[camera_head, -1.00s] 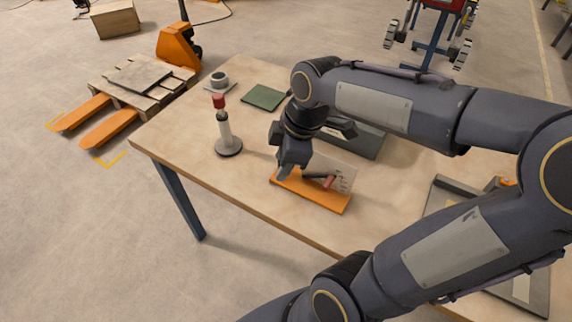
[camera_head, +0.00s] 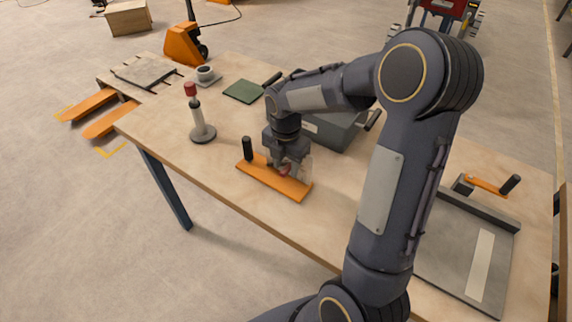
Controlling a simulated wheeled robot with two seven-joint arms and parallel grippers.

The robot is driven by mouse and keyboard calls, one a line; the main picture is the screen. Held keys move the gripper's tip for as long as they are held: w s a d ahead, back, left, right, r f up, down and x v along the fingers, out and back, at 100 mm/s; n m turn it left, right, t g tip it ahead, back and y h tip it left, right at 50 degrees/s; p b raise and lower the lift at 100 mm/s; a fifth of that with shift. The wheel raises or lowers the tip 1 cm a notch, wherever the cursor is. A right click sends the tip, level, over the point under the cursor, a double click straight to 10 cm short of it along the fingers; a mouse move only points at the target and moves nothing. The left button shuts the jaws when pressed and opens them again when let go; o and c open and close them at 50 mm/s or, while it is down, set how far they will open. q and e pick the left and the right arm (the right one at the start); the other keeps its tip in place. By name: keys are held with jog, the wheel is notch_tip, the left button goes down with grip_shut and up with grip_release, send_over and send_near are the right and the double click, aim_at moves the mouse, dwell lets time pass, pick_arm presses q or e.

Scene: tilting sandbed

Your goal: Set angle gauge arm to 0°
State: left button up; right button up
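The angle gauge has an orange base (camera_head: 272,178) lying near the table's front edge. A short dark post (camera_head: 247,149) stands at its left end. Its pale upright plate is mostly hidden behind my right gripper (camera_head: 286,168), which points down over the middle of the base. A bit of red (camera_head: 284,170), seemingly the gauge arm's tip, shows at the fingertips. The arm's angle and the scale marks cannot be read. I cannot tell whether the fingers are closed on the arm. My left gripper is not in view.
A red-topped stand (camera_head: 201,128) is left of the gauge. A grey box (camera_head: 336,132) is close behind my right arm. A green pad (camera_head: 243,91) and a cup (camera_head: 206,73) are farther back. A grey tray (camera_head: 455,262) lies at right.

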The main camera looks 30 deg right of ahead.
jog(key=shift+f, duration=0.3)
grip_shut()
